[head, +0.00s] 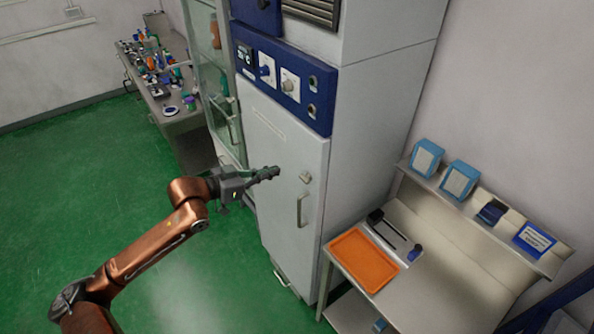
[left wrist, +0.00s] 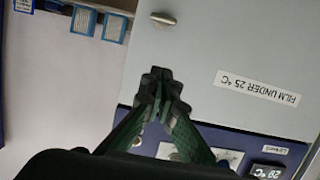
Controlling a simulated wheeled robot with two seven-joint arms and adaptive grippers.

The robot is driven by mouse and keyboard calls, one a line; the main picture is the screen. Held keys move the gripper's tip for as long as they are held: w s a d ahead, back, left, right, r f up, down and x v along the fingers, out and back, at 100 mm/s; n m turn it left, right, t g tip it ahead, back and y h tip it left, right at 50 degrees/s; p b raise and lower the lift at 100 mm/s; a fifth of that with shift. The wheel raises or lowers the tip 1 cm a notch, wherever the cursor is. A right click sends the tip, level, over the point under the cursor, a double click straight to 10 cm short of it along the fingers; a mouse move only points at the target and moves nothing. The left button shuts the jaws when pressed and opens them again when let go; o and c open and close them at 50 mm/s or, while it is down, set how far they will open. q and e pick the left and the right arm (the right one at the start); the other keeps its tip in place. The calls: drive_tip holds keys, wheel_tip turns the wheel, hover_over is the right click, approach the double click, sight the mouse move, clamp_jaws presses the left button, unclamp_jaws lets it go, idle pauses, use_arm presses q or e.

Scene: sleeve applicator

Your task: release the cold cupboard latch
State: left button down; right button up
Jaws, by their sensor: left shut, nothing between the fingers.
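The cold cupboard (head: 280,150) is a tall pale grey unit with a blue control panel above its closed door. Its latch (head: 305,177) is a small light knob near the door's right edge, above a vertical bar handle (head: 302,210). My right gripper is out of view.
A bench with an orange tray (head: 362,260) and a sealer-like device (head: 395,238) stands right of the cupboard. Blue boxes (head: 426,158) sit on its shelf. A glass-fronted cabinet (head: 215,80) adjoins on the left. Green floor (head: 90,180) is clear at left.

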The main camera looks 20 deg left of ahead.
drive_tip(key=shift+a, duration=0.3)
use_arm(q)
drive_tip(key=p, duration=0.3)
hover_over(305, 179)
drive_tip(key=a, duration=0.3)
drive_tip(key=shift+s+f, duration=0.2)
drive_tip(key=shift+f, duration=0.35)
drive_tip(key=shift+s+f, duration=0.2)
drive_tip(key=shift+f, duration=0.3)
drive_tip(key=f, duration=0.2)
drive_tip(key=shift+w+d+f, duration=0.25)
drive_tip(key=shift+f, duration=0.05)
drive_tip(key=shift+s+a+f+p, duration=0.15)
drive_tip(key=shift+f+p, duration=0.2)
drive_tip(key=shift+f, duration=0.6)
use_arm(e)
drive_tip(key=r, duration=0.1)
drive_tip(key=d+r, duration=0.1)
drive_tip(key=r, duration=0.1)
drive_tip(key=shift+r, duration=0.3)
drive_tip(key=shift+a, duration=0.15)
